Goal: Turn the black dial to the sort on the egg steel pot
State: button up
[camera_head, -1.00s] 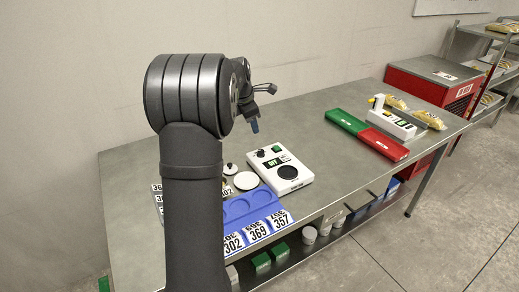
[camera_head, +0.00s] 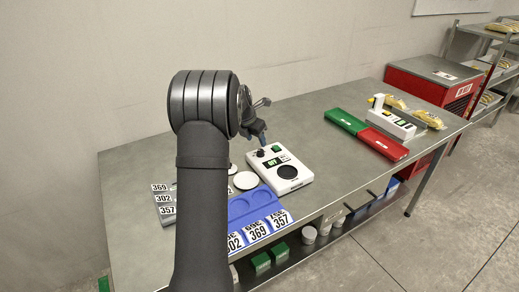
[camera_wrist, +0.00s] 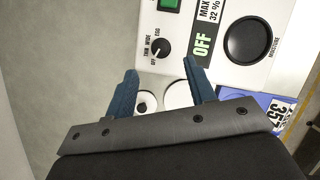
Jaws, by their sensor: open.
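The black dial (camera_wrist: 160,48) is on the white box (camera_head: 290,182), with small lettering around it that seems to read EGG and OFF. Its white pointer mark seems to lie toward the OFF side, but it is too small to be sure. In the head view the dial (camera_head: 260,153) sits at the box's back left corner. My gripper (camera_wrist: 160,68) is open and empty. Its two blue fingers show either side of the dial in the wrist view, apart from it. In the head view my gripper (camera_head: 260,138) is just above the dial. I see no steel pot.
The box also has a green button (camera_head: 276,149), a display reading OFF (camera_wrist: 203,43) and a round black plate (camera_wrist: 247,41). A blue tray (camera_head: 240,207) with number cards and white discs (camera_head: 245,180) are beside it. Green (camera_head: 345,120) and red (camera_head: 383,143) trays lie right.

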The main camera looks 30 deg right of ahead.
aim_at(260, 150)
jog(key=x, duration=0.7)
jog(key=c, duration=1)
